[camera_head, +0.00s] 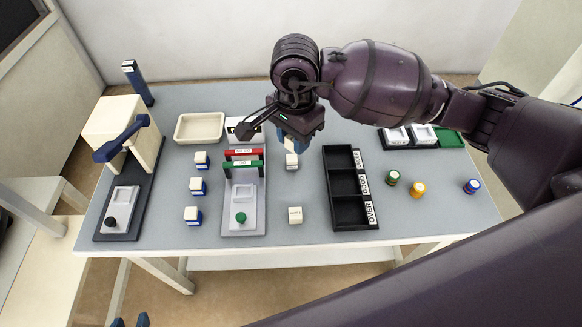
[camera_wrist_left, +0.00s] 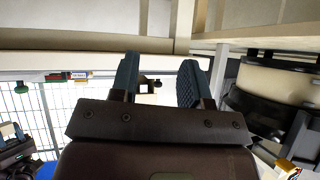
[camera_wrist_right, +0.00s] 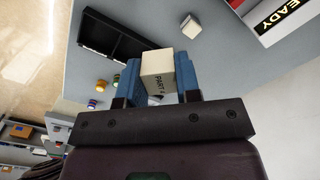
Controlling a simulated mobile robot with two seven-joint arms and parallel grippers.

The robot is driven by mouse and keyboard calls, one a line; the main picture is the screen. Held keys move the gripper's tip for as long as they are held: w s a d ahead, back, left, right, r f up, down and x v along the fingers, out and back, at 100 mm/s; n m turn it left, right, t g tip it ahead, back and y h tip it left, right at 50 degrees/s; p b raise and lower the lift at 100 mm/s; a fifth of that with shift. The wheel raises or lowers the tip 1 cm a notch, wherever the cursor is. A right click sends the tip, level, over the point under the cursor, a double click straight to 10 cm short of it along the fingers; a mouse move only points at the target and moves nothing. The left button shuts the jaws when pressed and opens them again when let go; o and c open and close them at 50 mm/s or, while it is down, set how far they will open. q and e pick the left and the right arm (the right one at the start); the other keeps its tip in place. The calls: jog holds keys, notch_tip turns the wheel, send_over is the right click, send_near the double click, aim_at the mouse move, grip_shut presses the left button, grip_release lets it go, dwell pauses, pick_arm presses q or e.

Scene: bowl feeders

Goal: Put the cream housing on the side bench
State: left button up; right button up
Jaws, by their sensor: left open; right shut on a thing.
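My right gripper (camera_head: 292,146) is above the middle of the table, shut on a cream block (camera_wrist_right: 158,70) with a dark "PART" label. The right wrist view shows the block between the blue fingers (camera_wrist_right: 158,80), clear of the tabletop. A pale bench (camera_head: 40,190) stands left of the table.
A black compartment tray (camera_head: 350,226), a cream tray (camera_head: 199,127) and a grey fixture (camera_head: 243,215) stand on the table (camera_head: 270,238). Several blue-and-cream blocks (camera_head: 197,186) and coloured round parts (camera_head: 417,189) lie around. A cream press (camera_head: 115,125) is at left.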

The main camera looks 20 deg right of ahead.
jog(key=b, duration=0.2)
send_over(294, 191)
notch_tip(294, 191, down, 11)
jog(key=shift+a+f, duration=0.1)
jog(key=shift+f, duration=0.05)
notch_tip(294, 191, down, 5)
jog(key=shift+r, duration=0.1)
pick_arm(q)
jog(key=shift+w+d+f+b, duration=0.1)
jog(key=shift+w+f+b, duration=0.05)
jog(key=shift+f, duration=0.35)
jog(key=shift+w+d+f+b, duration=0.1)
jog(key=shift+w+f+b, duration=0.05)
jog(key=shift+f, duration=0.35)
pick_arm(e)
jog(key=shift+f, duration=0.35)
jog(key=shift+f, duration=0.15)
jog(key=o, duration=1)
pick_arm(q)
jog(key=shift+w, duration=0.1)
